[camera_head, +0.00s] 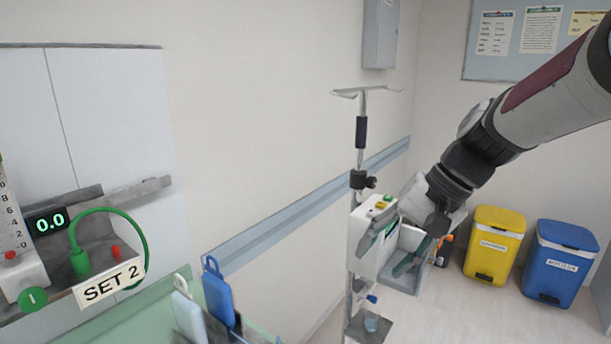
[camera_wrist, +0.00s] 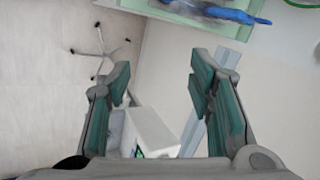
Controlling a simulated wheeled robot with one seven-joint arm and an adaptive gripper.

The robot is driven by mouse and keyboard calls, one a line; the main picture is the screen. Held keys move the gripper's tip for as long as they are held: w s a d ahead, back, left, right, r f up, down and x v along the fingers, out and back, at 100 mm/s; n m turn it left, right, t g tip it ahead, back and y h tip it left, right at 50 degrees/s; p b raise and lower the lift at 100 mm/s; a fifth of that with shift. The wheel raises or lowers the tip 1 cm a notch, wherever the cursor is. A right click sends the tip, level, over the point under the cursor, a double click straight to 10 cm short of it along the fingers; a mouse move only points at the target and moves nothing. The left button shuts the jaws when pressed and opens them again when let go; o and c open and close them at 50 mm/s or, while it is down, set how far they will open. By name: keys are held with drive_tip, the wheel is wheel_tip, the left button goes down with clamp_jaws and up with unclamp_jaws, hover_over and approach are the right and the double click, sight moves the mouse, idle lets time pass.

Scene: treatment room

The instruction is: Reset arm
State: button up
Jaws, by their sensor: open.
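My gripper (camera_wrist: 158,85) is open in the wrist view, its two green-padded fingers wide apart with nothing between the tips. In the head view my gripper (camera_head: 390,248) is at the end of my arm, which reaches in from the upper right. It is in front of or beside a white box-shaped device (camera_head: 368,232) on a pole stand, and I cannot tell whether they touch. The white device also shows in the wrist view (camera_wrist: 152,132), below and between the fingers.
The IV pole (camera_head: 361,130) rises by the wall. A yellow bin (camera_head: 494,246) and a blue bin (camera_head: 560,262) stand on the floor at right. At left are a SET 2 gas panel (camera_head: 110,284) and a blue item (camera_head: 218,295). A wheeled base (camera_wrist: 100,52) shows in the wrist view.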

drive_tip(key=s+d+n+t+h, duration=0.1)
drive_tip(key=s+d+n+h, duration=0.1)
drive_tip(key=s, duration=0.8)
drive_tip(key=s+d+n+t+h, duration=0.1)
drive_tip(key=s+d+n+h, duration=0.1)
drive_tip(key=s, duration=0.8)
drive_tip(key=shift+d+t+h, duration=0.4)
drive_tip(key=shift+d+h, duration=0.4)
drive_tip(key=shift+d, duration=0.3)
